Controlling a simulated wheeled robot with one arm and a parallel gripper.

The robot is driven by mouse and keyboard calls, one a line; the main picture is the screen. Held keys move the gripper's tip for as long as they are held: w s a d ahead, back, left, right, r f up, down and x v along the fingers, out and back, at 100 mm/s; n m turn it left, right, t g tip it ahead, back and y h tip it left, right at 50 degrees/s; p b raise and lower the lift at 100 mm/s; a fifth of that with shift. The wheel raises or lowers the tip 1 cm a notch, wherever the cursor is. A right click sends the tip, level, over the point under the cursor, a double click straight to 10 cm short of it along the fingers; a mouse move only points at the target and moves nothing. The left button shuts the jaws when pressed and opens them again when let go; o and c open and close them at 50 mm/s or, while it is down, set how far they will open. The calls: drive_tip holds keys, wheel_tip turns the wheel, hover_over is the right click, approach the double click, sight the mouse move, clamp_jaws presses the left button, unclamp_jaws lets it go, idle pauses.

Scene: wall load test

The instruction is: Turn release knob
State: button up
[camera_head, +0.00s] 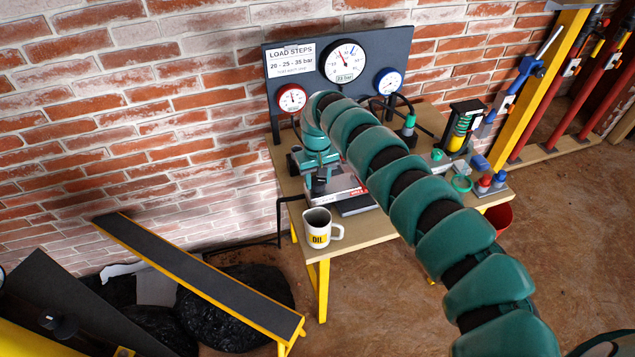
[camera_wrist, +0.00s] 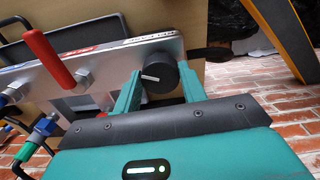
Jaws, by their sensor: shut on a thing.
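The release knob (camera_wrist: 158,78) is black and round with a white pointer line. It sits at the end of a metal block (camera_wrist: 105,68) in the wrist view. My gripper (camera_wrist: 158,84) has its two green fingers on either side of the knob and is shut on it. In the head view my gripper (camera_head: 318,185) is at the left part of the table, and my arm hides much of the table behind it. The knob cannot be made out in the head view.
A red lever (camera_wrist: 48,60) rises from the block. An OIL mug (camera_head: 318,228) stands on the table (camera_head: 370,232) near its front left corner. A gauge board (camera_head: 395,60) stands behind. A sloping black and yellow ramp (camera_head: 200,275) is at the left. Floor at right is partly clear.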

sight(317, 181)
drive_tip(key=n+b, duration=0.2)
drive_tip(key=n, duration=0.2)
drive_tip(key=shift+n+b, duration=0.3)
drive_tip(key=shift+b, duration=0.05)
idle(0.4)
drive_tip(key=o, duration=1)
wheel_tip(317, 181, up, 18)
drive_tip(key=b, duration=0.3)
drive_tip(key=shift+s+f, duration=0.1)
drive_tip(key=shift+f, duration=0.15)
